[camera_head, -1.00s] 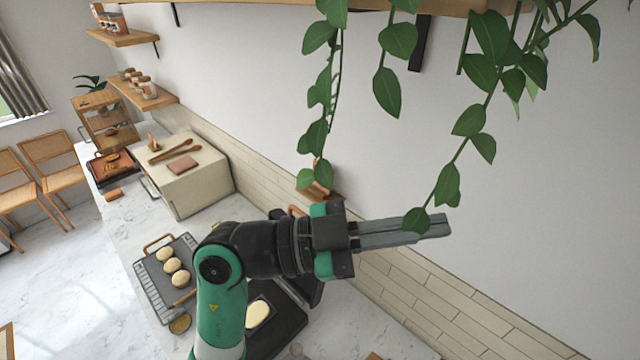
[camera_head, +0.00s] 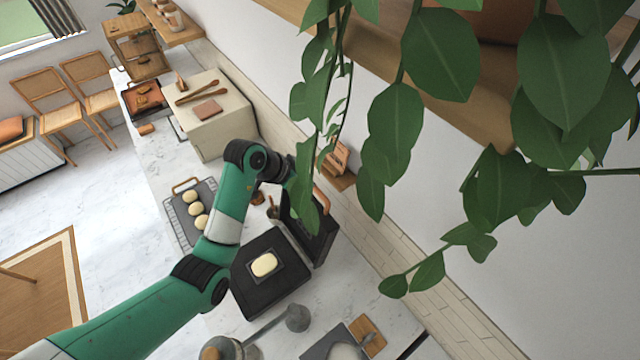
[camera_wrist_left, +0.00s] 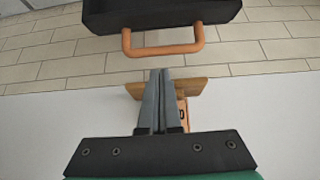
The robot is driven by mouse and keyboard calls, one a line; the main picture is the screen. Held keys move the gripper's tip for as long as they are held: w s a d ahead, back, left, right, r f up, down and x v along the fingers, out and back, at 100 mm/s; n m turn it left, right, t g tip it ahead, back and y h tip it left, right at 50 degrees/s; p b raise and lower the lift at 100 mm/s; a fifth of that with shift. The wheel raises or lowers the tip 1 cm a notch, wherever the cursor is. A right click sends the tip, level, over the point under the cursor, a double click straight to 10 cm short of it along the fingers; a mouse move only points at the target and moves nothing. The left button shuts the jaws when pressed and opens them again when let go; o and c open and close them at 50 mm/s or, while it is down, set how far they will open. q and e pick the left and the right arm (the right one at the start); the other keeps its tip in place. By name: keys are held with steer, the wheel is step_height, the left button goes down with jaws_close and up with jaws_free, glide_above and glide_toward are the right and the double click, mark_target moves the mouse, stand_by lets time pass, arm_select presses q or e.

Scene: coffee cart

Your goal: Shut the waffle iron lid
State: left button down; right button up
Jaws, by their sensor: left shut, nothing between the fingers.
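The black waffle iron stands open on the counter. Its base (camera_head: 248,296) holds a pale batter patch (camera_head: 264,265). Its lid (camera_head: 320,246) is raised on the wall side, with an orange handle (camera_head: 322,198) at its upper end. In the left wrist view the lid (camera_wrist_left: 165,14) fills the top and the handle (camera_wrist_left: 163,51) hangs just beyond my fingertips, apart from them. My left gripper (camera_wrist_left: 160,72) is shut and empty. In the head view my left arm reaches over beside the raised lid, and leaves hide its fingers. My right gripper is not in view.
Leaves (camera_head: 390,130) hang in front of the head view. A wooden stand (camera_head: 338,170) is by the wall behind the lid. A tray with buns (camera_head: 196,208) sits left of the iron. A grey round-ended utensil (camera_head: 297,317) and a small board (camera_head: 367,338) lie nearer.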

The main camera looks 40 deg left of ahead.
arm_select(q)
steer(key=x, duration=0.7)
steer(key=shift+w+r, duration=0.1)
steer(key=shift+w, duration=0.05)
